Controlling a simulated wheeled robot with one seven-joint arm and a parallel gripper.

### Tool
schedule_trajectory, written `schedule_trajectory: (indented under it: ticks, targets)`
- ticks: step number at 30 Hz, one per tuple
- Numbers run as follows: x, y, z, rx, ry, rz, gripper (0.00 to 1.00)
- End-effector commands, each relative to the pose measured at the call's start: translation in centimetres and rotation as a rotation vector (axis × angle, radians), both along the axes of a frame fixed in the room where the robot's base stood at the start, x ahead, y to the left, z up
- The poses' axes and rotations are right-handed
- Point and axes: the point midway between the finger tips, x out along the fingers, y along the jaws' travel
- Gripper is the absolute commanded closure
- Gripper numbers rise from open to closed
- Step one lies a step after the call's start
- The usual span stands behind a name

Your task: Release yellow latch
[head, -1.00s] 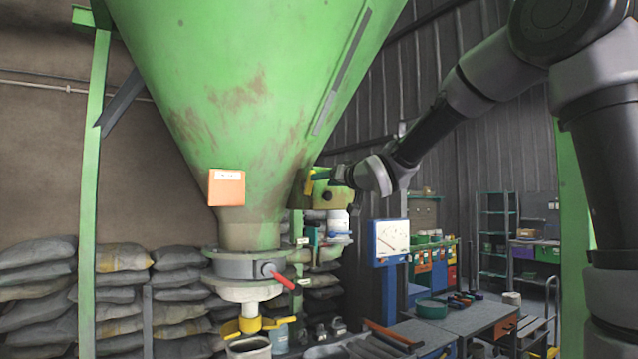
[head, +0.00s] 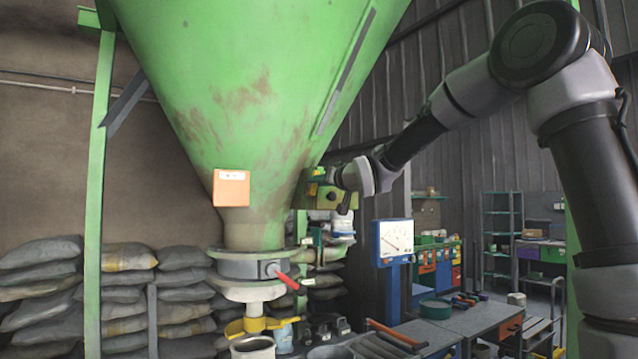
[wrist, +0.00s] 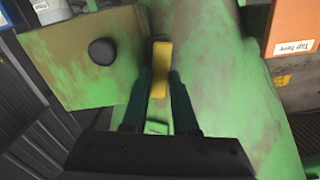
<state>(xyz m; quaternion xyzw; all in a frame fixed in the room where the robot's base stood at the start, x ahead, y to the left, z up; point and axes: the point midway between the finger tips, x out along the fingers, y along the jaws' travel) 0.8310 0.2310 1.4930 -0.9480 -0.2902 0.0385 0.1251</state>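The yellow latch (wrist: 161,62) is a short upright bar on the hopper's green side, beside a worn yellow-green plate with a black knob. My gripper (wrist: 160,78) is in front of it, its two dark fingers apart, one on each side of the latch's lower part. I cannot tell whether either finger touches it. In the head view my gripper (head: 322,178) is at the plate on the hopper's lower right side. The latch is small there and mostly hidden by the gripper.
The green hopper (head: 250,70) fills the upper middle. An orange box (head: 231,188) is fixed on its cone, and a red-handled valve (head: 287,281) sits below. A blue dial scale (head: 392,242) and workbench stand to the right. Sacks are stacked at left.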

Motion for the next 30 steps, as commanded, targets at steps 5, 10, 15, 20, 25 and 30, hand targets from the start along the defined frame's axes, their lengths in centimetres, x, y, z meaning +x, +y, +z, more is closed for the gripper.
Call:
schedule_trajectory:
  ticks: [5,10,15,20,25,30]
  targets:
    - [-0.13,0.22,0.02,-0.088,-0.06,0.002,1.0]
    - [-0.18,0.26,0.01,-0.205,-0.138,0.0,1.0]
    - [-0.19,0.26,0.01,-0.233,-0.157,0.0,1.0]
    - [-0.18,0.26,0.02,-0.232,-0.157,0.0,1.0]
    - [-0.18,0.25,0.03,-0.231,-0.156,0.0,0.43]
    - [-0.18,0.25,0.03,-0.23,-0.156,0.0,0.43]
